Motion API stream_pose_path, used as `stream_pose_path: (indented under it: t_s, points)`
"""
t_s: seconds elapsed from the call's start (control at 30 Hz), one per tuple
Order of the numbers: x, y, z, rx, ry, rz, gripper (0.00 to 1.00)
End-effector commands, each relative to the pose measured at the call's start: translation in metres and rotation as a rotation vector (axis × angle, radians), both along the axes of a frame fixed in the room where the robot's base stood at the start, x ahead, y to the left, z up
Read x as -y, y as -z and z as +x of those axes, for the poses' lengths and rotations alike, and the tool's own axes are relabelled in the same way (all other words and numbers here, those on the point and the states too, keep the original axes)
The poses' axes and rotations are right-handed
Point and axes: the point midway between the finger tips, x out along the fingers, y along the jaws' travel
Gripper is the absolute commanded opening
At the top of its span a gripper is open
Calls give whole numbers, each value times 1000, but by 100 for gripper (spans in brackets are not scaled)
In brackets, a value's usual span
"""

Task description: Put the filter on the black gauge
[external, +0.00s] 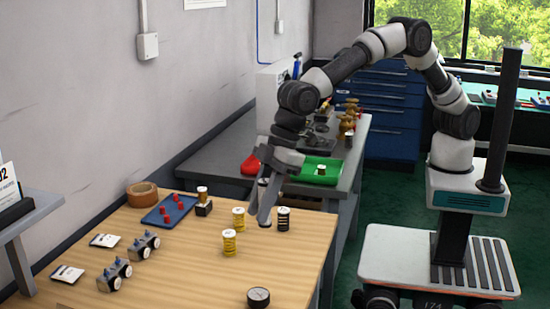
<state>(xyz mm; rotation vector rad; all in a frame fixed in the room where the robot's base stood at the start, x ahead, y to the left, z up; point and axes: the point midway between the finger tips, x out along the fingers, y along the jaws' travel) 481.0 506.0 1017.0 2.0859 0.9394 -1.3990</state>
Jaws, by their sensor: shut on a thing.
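A round black gauge (258,297) with a pale face lies at the front edge of the wooden table. My gripper (264,215) points down over the table's right part, with its fingers close together. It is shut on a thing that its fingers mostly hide. A black-banded cylinder with a pale top (283,219) stands just right of the fingertips. Two yellow-banded cylinders stand left of the gripper, one nearer (230,243) and one farther (238,218). I cannot tell for sure which piece is the filter.
A blue tray (157,219) with red pieces, a tape roll (142,194) and a small brass-and-black piece (203,201) stand farther left. Two grey wheeled fittings (115,275) and white cards are at front left. A green tray (317,179) is on the grey bench behind. The front middle is clear.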

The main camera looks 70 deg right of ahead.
Motion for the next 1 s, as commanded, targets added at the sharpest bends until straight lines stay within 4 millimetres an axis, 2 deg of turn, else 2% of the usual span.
stream_pose_path:
  t_s: [0.03, 0.1, 0.2, 0.3, 0.47, 0.73, 0.93, 1.0]
  points:
    - [-28, -1, -3, -1, -43, 1, 2]
    - [-58, -2, -8, 0, -90, 1, 2]
    - [-89, -1, -16, 0, -143, 1, 2]
    - [-109, -1, -20, 1, -177, 1, 2]
    - [-123, 2, -25, 2, -201, 0, 2]
    - [-124, 41, -25, 1, -204, -2, 2]
    - [-125, 60, -25, 3, -204, 1, 2]
    - [-124, 72, -25, 1, -203, -1, 2]
